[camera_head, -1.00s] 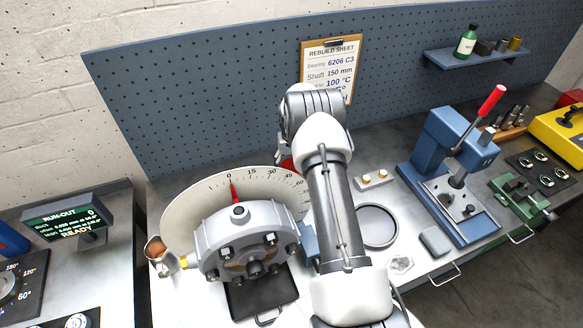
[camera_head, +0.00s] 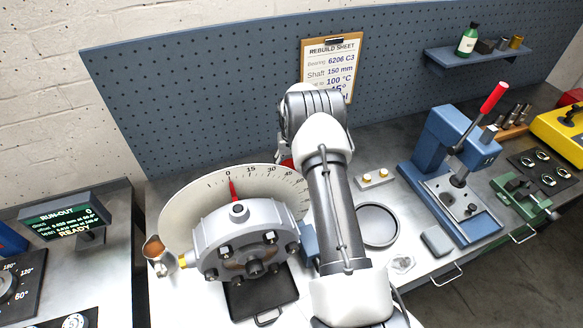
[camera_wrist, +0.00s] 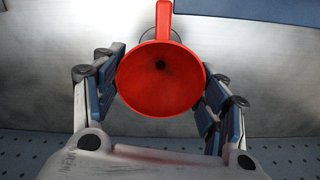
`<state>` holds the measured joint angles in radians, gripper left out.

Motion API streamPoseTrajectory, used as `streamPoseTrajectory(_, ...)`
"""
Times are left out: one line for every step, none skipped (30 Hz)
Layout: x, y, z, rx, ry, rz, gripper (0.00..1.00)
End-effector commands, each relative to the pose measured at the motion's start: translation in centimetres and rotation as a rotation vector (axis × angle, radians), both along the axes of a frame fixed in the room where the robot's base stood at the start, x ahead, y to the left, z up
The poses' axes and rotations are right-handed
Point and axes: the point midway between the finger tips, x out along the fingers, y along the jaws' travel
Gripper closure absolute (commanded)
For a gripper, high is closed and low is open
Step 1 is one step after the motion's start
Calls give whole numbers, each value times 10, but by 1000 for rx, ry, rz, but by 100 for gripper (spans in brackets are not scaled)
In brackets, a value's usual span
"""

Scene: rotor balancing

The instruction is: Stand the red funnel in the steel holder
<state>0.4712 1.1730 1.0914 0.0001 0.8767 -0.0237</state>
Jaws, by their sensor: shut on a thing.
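The red funnel (camera_wrist: 158,92) fills the middle of the wrist view, its wide mouth facing the camera and its handle pointing to the top. My gripper (camera_wrist: 162,84) is shut on the funnel, with one blue-padded finger on each side of it. In the head view only a small red patch of the funnel (camera_head: 287,162) shows beside my arm. A dark round rim (camera_wrist: 177,36) shows behind the funnel's handle in the wrist view; I cannot tell if it is the steel holder or if the funnel touches it. The holder is not clearly visible in the head view.
The rotor housing (camera_head: 245,240) and dial (camera_head: 180,215) stand left of my arm. A round dish (camera_head: 378,225) and a small block with brass knobs (camera_head: 375,179) lie right of it. The blue press (camera_head: 450,150) stands farther right. The pegboard (camera_head: 220,95) closes the back.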

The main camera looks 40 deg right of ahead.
Motion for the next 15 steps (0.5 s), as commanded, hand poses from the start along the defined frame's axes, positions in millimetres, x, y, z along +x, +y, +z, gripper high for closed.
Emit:
streamPoseTrajectory(0, 0, -3, 0, 0, 0, 52)
streamPoseTrajectory(0, 0, -4, 0, 0, 0, 52)
streamPoseTrajectory(0, 0, -6, 0, 0, 0, 52)
streamPoseTrajectory(0, 0, -7, 0, 0, 0, 52)
streamPoseTrajectory(0, 0, -8, 0, 0, 0, 52)
streamPoseTrajectory(0, 0, -9, 0, 0, 0, 52)
streamPoseTrajectory(0, 0, -10, 0, 0, 0, 52)
streamPoseTrajectory(0, 0, -11, 0, 0, 0, 52)
streamPoseTrajectory(0, 0, -13, 0, -1, 0, 52)
streamPoseTrajectory(0, 0, -14, 0, -1, 0, 52)
streamPoseTrajectory(0, 0, -15, 0, -1, 0, 52)
streamPoseTrajectory(0, 0, -17, 0, -1, 0, 52)
streamPoseTrajectory(0, 0, -19, 0, -1, 0, 52)
streamPoseTrajectory(0, 0, -20, 0, -1, 0, 52)
streamPoseTrajectory(0, 0, -23, 0, -1, 0, 52)
